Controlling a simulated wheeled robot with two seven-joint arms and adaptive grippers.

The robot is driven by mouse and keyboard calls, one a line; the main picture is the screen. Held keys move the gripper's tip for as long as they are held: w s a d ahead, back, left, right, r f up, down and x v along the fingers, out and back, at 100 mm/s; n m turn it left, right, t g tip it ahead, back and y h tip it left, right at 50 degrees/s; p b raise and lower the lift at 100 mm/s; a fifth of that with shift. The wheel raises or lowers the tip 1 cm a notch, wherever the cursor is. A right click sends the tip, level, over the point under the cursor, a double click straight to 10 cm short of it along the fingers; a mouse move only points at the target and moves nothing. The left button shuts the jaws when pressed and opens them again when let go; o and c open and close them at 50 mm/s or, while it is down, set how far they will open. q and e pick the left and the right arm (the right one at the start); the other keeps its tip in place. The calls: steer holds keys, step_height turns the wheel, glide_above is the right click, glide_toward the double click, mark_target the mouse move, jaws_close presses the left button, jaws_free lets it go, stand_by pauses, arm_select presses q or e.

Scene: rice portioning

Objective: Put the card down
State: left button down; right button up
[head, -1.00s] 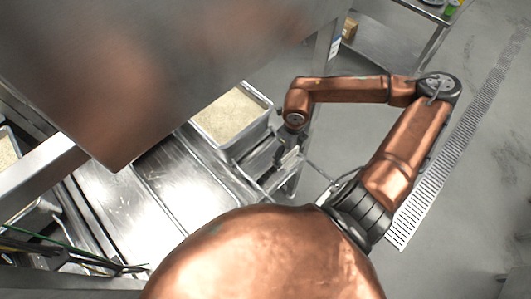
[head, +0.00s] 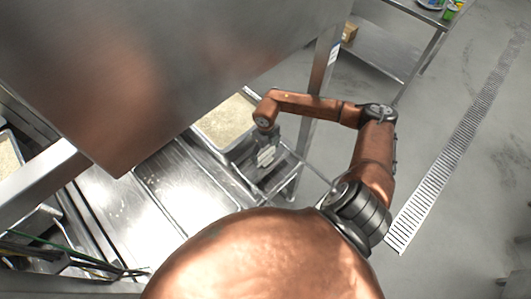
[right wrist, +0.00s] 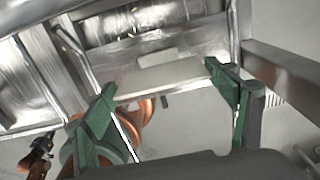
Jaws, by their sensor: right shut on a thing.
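My right gripper (head: 266,158) hangs over the right side of the steel counter, close to the near side of a rice-filled pan. In the right wrist view, its two green fingers (right wrist: 162,80) are shut on the card (right wrist: 165,76), a flat pale plate spanning the space between the fingertips. In the head view the card is too small to make out clearly at the gripper. I cannot tell from the wrist view whether it touches a surface. My left gripper is not in view.
The rice pan (head: 248,98) stands at the counter's back right. A second rice pan (head: 8,153) is at the left edge. A large steel hood (head: 150,70) covers the upper left. A steel post (head: 322,78) rises beyond my right arm. The ribbed counter top (head: 183,185) is mostly clear.

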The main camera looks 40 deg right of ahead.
steer(key=shift+f, duration=0.4)
steer(key=shift+f, duration=0.2)
steer(key=o, duration=0.9)
steer(key=shift+r, duration=0.1)
step_height(320, 180, up, 12)
steer(key=p, duration=0.6)
steer(key=shift+r+p, duration=0.15)
steer(key=shift+p, duration=0.2)
